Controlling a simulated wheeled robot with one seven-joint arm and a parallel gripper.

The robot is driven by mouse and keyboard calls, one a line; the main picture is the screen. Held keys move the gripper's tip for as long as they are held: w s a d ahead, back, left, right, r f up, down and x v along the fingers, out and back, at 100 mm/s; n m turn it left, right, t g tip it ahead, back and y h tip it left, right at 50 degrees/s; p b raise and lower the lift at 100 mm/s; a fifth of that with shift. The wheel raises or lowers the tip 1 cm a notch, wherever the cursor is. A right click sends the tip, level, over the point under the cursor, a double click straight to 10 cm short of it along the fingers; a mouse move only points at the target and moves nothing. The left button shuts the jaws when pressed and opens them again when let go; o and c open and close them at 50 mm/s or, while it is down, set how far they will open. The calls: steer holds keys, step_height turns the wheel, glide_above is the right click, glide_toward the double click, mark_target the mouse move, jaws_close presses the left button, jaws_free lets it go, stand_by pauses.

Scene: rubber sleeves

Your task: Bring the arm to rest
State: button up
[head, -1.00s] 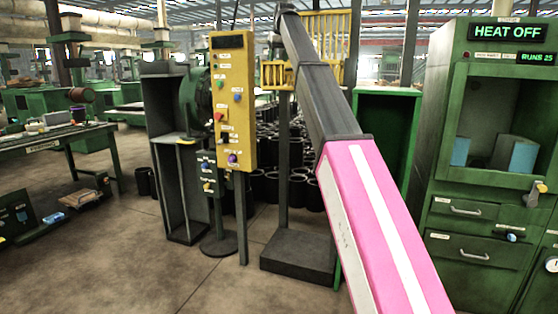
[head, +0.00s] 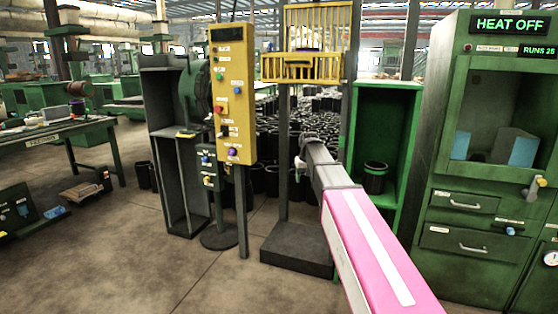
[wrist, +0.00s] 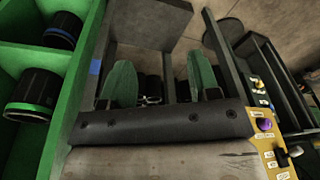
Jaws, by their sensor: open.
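My gripper (wrist: 160,82) shows in the wrist view as two green fingers spread apart, with no object clearly held between them. Dark sleeves show beyond the gap, and I cannot tell their distance. In the head view my arm reaches forward and low, its pink and white link at the lower right. The gripper itself is hard to make out there, at the arm's far end in front of the dark sleeves.
A green shelf (head: 384,90) holds a black sleeve (head: 375,180); the wrist view shows two sleeves in it at left. A yellow control panel (head: 232,100) and a stand with a dark base (head: 298,250) are near the arm. The green oven (head: 470,190) reads HEAT OFF.

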steer(key=s+d+f+m+g, duration=0.1)
steer(key=s+d+f, duration=0.3)
steer(key=s+f, duration=0.8)
steer(key=s+d+f+g, duration=0.1)
steer(key=s+d+f, duration=0.2)
steer(key=s+f, duration=1)
steer(key=s, duration=0.5)
steer(key=shift+d+f+m+h, duration=0.3)
steer(key=shift+d+m, duration=0.05)
steer(key=shift+m, duration=0.05)
steer(key=shift+s, duration=0.1)
